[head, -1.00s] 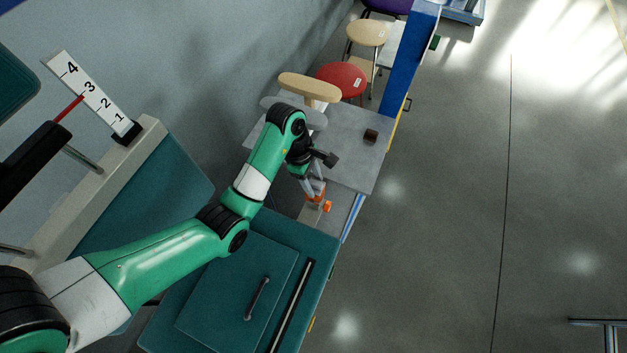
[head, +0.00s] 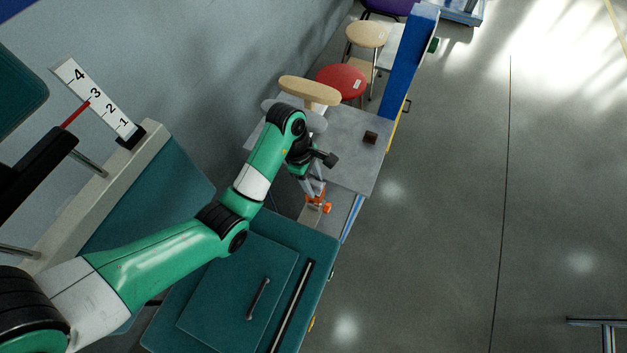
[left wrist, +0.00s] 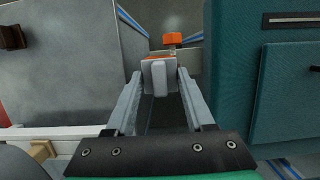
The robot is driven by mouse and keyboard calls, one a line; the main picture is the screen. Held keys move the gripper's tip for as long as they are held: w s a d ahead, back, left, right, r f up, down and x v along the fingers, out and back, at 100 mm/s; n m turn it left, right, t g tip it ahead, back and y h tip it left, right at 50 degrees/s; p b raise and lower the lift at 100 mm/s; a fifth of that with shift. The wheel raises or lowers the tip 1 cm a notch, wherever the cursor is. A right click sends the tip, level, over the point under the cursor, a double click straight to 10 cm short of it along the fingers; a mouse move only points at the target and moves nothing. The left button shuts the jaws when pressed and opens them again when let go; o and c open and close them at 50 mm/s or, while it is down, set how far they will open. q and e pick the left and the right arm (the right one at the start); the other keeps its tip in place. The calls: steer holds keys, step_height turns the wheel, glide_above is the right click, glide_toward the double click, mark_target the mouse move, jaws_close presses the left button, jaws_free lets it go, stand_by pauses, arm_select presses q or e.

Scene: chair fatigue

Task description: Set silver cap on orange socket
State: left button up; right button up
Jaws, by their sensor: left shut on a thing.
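My left gripper (head: 314,188) reaches down at the near end of the grey table, right by the orange socket (head: 326,207). In the left wrist view its two fingers (left wrist: 160,76) close in on a small pale grey piece, which looks like the silver cap (left wrist: 159,78). Orange parts of the socket (left wrist: 172,38) show just beyond and above the cap. I cannot tell whether the cap touches the socket. In the head view the fingers and arm mostly hide the cap. My right gripper is not in view.
The grey tabletop (head: 355,165) holds a small dark block (head: 370,137). A teal cabinet (head: 235,290) with a handle stands close to the near side. A red stool (head: 342,80) and a tan stool (head: 368,33) stand beyond. A number scale (head: 97,104) is at left.

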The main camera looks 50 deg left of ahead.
arm_select(q)
steer(key=shift+f+b, duration=0.55)
stand_by(0.6)
steer(key=shift+r, duration=0.2)
steer(key=shift+r+p, duration=0.4)
steer(key=shift+p, duration=0.25)
steer(key=shift+a+f+b, duration=0.1)
steer(key=shift+f+b, duration=0.5)
stand_by(0.9)
steer(key=o, duration=1.3)
steer(key=shift+o, duration=0.2)
